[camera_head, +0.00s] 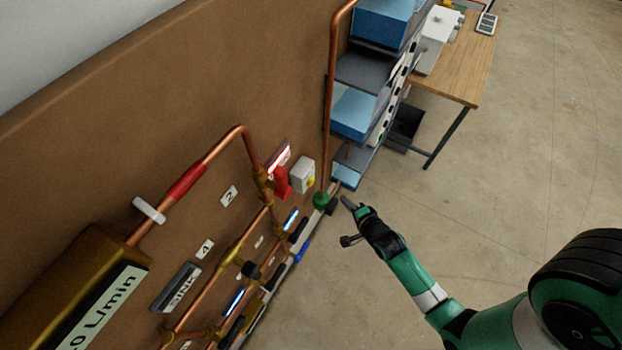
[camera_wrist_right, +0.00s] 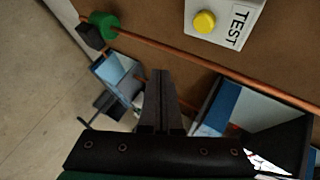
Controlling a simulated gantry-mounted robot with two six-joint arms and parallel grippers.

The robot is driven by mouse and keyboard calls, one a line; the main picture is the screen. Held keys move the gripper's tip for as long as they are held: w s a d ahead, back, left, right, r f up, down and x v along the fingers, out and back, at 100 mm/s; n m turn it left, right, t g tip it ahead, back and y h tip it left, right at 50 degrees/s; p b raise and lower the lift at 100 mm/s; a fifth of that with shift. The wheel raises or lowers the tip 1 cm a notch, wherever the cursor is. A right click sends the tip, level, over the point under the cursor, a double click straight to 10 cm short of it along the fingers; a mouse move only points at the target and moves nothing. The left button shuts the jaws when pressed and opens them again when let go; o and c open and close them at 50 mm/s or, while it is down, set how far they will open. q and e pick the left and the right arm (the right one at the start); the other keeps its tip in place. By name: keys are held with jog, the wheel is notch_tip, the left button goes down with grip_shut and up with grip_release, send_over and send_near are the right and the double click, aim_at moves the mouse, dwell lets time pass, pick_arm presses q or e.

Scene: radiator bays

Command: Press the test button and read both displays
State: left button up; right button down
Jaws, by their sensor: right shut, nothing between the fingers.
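A white box on the brown wall panel carries a yellow button (camera_head: 311,182). In the right wrist view the yellow button (camera_wrist_right: 204,22) sits beside the word TEST on the white box (camera_wrist_right: 246,8). My right gripper (camera_head: 346,201) is shut and empty, in front of the panel and apart from the button. In the right wrist view my right gripper's fingers (camera_wrist_right: 160,75) are together, below the button. A display (camera_head: 100,307) ending in "L/min" is at the lower left, partly cut off. Two small bluish lit strips, upper (camera_head: 290,219) and lower (camera_head: 234,302), may be displays; I cannot read them.
Copper pipes (camera_head: 332,90) run along the panel. A red handle (camera_head: 282,181) is left of the white box, and a green fitting (camera_head: 320,199) below it. Shelves with blue bins (camera_head: 355,112) and a wooden table (camera_head: 462,72) stand behind. The floor (camera_head: 520,170) is clear.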

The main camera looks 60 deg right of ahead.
aim_at(310, 182)
dwell(0.3)
jog(key=w+b, duration=0.4)
jog(key=w, duration=0.4)
jog(key=shift+w, duration=0.4)
dwell(1.7)
jog(key=shift+w+b, duration=0.45)
jog(key=shift+b, duration=0.05)
jog(key=shift+w+b, duration=0.35)
jog(key=shift+w, duration=0.1)
dwell(0.5)
jog(key=shift+s+p, duration=0.35)
jog(key=shift+s, duration=0.55)
